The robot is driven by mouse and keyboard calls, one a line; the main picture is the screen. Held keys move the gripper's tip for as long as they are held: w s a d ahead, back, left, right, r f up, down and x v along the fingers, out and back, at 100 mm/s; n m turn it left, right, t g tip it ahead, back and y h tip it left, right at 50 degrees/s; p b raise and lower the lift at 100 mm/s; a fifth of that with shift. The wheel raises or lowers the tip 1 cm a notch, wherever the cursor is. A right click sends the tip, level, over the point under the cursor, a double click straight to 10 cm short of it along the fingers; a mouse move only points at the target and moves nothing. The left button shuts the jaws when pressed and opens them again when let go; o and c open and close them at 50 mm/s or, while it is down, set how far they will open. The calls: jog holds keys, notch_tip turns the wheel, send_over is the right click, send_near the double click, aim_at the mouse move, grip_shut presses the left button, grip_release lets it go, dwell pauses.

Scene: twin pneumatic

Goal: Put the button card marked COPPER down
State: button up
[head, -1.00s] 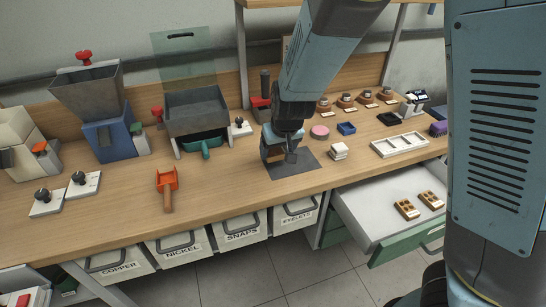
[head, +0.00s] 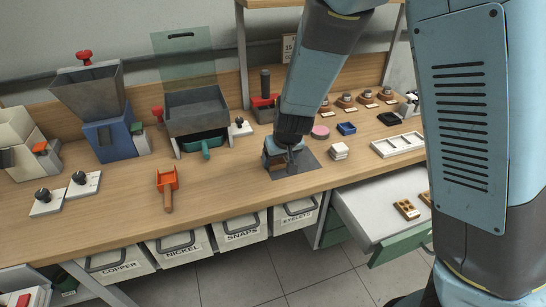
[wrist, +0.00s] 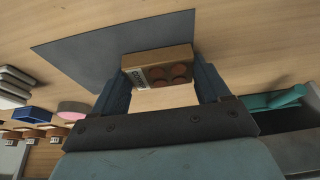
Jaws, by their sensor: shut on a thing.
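My gripper (wrist: 162,78) is shut on a button card (wrist: 158,58), a tan block-like card with round copper-brown buttons and a pale printed label. In the wrist view the card sits between the two fingertips, in front of the edge of a dark grey mat (wrist: 95,50). In the head view my gripper (head: 277,158) is low over the left part of the mat (head: 310,162), and its fingers mostly hide the card. I cannot tell whether the card touches the surface.
A white stack (head: 339,151) stands right of the mat, with a pink disc (head: 320,132) and blue tray (head: 346,128) behind. An orange scoop (head: 167,188) lies to the left. An open drawer (head: 370,212) holding button cards (head: 406,209) juts out at front right.

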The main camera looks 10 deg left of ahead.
aim_at(278, 160)
jog(key=shift+f, duration=0.1)
jog(key=o, duration=1)
jog(key=shift+d, duration=0.1)
jog(key=shift+v, duration=6.1)
